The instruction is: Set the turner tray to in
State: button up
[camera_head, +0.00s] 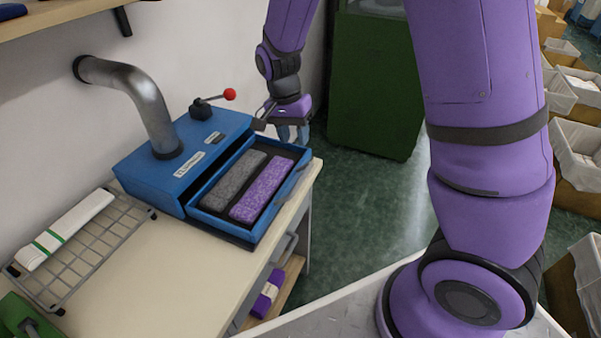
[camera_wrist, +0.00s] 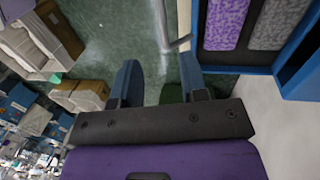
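The turner tray (camera_head: 283,196) is a blue drawer pulled out of the blue turner box (camera_head: 150,181). It holds a grey strip (camera_head: 236,183) and a purple strip (camera_head: 262,189) lying side by side. My gripper (camera_head: 292,136) points down near the tray's far corner in the head view, with its fingers apart and nothing seen between them. In the wrist view my open gripper (camera_wrist: 159,62) is beside the tray (camera_wrist: 236,70), which lies at the upper right. A thin metal bar (camera_wrist: 179,43) beside the tray ends close to the right finger; contact cannot be told.
A lever with a red knob (camera_head: 230,94) and a bent metal pipe (camera_head: 135,88) stand on the box. A wire rack (camera_head: 95,262) with a white folded piece (camera_head: 66,229) lies on the table (camera_head: 165,285). A green cabinet (camera_head: 376,85) stands behind. Green floor is open beside the table.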

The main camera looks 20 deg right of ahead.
aim_at(301, 177)
jog(key=f, duration=0.4)
jog(key=s+d+f, duration=0.1)
jog(key=f, duration=0.7)
jog(key=shift+s+d, duration=0.15)
jog(key=shift+c, duration=0.2)
grip_shut()
